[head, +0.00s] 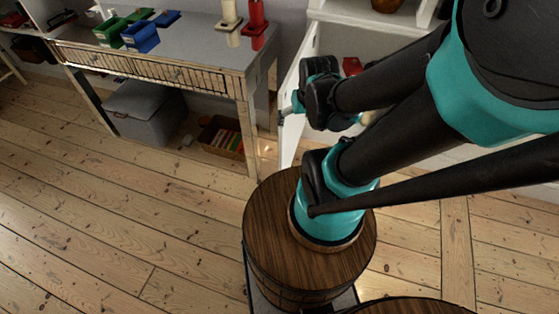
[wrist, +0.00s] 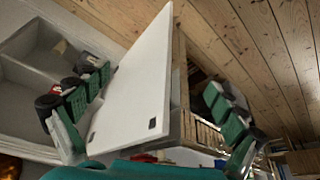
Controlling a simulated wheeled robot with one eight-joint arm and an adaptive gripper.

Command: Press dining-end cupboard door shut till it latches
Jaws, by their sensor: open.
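The white cupboard door (head: 292,125) stands open in the head view, seen nearly edge-on, between the cupboard and the wooden table. In the wrist view the door (wrist: 140,80) is a tilted white panel with a small dark patch near its lower corner. My gripper (wrist: 152,78) is open, with one teal-and-black finger on each side of the door in the picture. I cannot tell whether either finger touches it. The white cupboard (wrist: 30,65) shows open compartments at the left. In the head view my gripper (head: 318,108) is partly hidden by my own wrist.
A wooden table (head: 150,68) stands left of the door, bearing green and blue bins (head: 139,36) and red and cream holders (head: 254,25). Below it are a grey lidded box (head: 143,110) and a crate (head: 222,137). The floorboards (head: 110,215) in front are clear.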

